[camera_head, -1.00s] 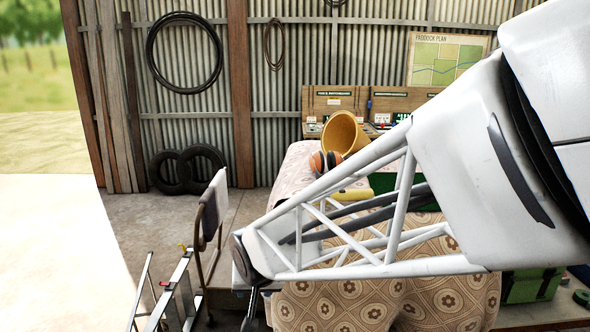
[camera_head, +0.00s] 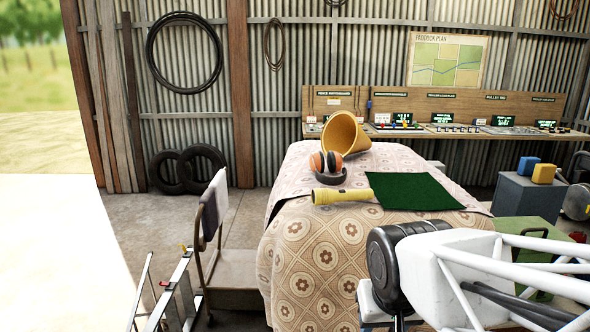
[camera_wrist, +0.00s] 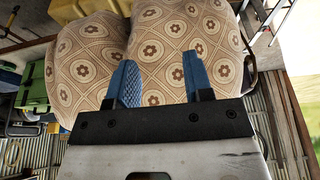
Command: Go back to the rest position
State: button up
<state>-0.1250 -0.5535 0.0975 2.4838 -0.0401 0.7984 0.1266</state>
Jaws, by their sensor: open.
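My gripper (camera_wrist: 160,78) shows in the wrist view with two blue fingers spread apart and nothing between them. Beyond the fingers is the patterned cloth (camera_wrist: 165,22) over the covered table, apart from them as far as I can tell. In the head view, my arm's white lattice link is at the lower right, beside the cloth-covered table (camera_head: 300,270). The fingers do not show in the head view.
On the cloth lie a yellow cone (camera_head: 343,135), orange ear muffs (camera_head: 327,165), a yellow torch (camera_head: 343,195) and a green mat (camera_head: 410,190). A trolley (camera_head: 225,268) stands left. Green (camera_head: 520,232) and grey (camera_head: 528,190) boxes stand right.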

jog(key=s+d+g, duration=0.1)
jog(key=s+d, duration=0.3)
jog(key=s, duration=0.1)
jog(key=shift+s+d+r, duration=0.15)
jog(key=shift+s, duration=0.2)
